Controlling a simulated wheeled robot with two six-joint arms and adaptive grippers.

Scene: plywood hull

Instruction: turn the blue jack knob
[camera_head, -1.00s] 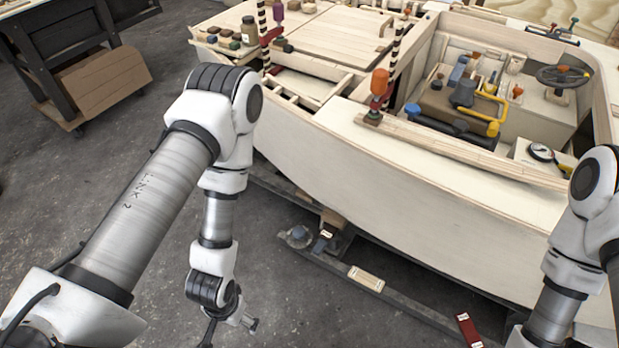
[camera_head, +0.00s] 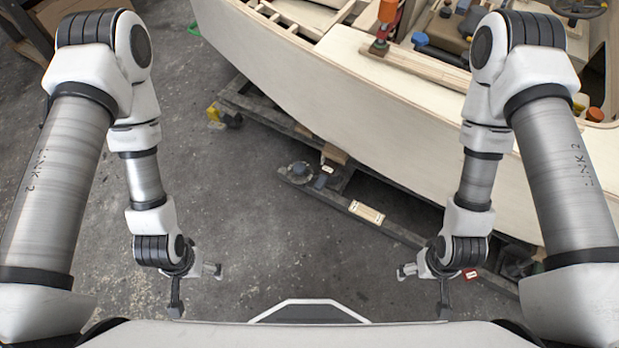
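Neither gripper touches anything.
The pale plywood hull (camera_head: 340,100) overhangs the cradle beam (camera_head: 390,228). A red block (camera_head: 470,273) lies near my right wrist. The grey concrete floor (camera_head: 250,230) between my arms is clear.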

